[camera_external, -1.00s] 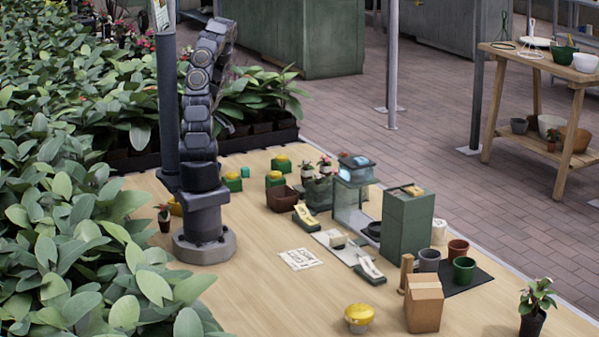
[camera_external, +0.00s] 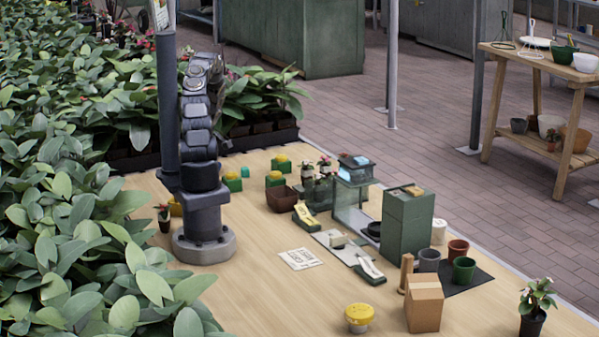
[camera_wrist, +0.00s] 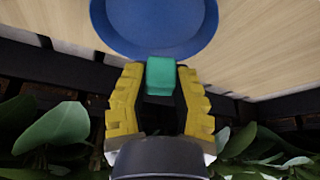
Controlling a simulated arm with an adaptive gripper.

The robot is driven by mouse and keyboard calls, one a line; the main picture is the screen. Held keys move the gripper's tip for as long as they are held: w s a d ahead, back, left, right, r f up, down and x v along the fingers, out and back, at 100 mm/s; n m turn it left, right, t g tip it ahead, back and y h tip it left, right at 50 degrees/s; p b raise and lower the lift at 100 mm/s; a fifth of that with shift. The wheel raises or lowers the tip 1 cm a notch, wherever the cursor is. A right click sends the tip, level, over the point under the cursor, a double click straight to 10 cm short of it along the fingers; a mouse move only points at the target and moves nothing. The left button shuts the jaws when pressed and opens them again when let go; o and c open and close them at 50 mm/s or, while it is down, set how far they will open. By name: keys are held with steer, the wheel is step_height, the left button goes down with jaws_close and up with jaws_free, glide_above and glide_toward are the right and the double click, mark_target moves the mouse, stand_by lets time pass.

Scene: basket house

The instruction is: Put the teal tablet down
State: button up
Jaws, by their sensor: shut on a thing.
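In the wrist view the teal tablet (camera_wrist: 160,74), a small block, sits between the yellow fingers of my gripper (camera_wrist: 160,80), which is shut on it. A round blue dish (camera_wrist: 155,25) lies just beyond the tablet and fills the top middle of that view. The tablet's far edge overlaps the dish's near rim in the picture; I cannot tell whether they touch. In the external view my gripper and the dish are hidden behind my arm and the leaves.
Dark planter trays with leaves (camera_wrist: 60,125) lie below my gripper in the wrist view, along the wooden table's edge. Yellow-topped green blocks (camera_external: 232,181) and a small teal block (camera_external: 245,172) stand right of my base. The table centre (camera_external: 250,290) is mostly clear.

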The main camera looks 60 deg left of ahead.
steer(key=shift+a+f, duration=0.2)
steer(key=shift+f, duration=1.6)
steer(key=shift+f, duration=0.15)
steer(key=o, duration=0.4)
steer(key=shift+o, duration=0.2)
